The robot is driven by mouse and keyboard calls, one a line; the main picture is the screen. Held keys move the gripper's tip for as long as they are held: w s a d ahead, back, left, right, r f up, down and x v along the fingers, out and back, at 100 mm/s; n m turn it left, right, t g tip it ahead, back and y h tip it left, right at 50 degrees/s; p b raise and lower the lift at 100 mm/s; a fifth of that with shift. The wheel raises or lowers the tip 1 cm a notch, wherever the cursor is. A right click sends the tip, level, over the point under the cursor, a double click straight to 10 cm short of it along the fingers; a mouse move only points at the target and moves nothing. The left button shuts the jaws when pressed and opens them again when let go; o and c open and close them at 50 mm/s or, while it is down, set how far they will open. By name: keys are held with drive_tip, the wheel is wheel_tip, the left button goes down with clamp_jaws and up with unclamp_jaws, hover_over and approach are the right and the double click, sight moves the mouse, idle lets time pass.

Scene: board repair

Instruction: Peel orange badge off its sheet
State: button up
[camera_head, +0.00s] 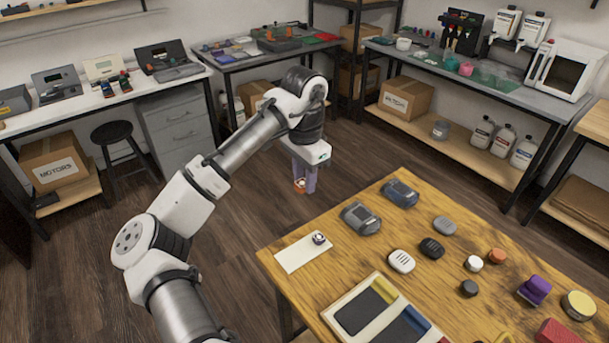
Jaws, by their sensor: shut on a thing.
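My gripper (304,183) hangs over the floor just past the far left edge of the wooden table, fingers pointing down. A small round dark purple and white badge (319,238) sits on the sheet's upper right end.
The wooden table (370,213) also holds two grey handheld devices (361,218), a white tray (338,300) with dark panels, and several small round parts. Benches stand along the walls. A black stool (113,132) stands at left; the floor between is clear.

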drive_tip(key=shift+r+p, duration=0.9)
drive_tip(key=shift+p, duration=0.1)
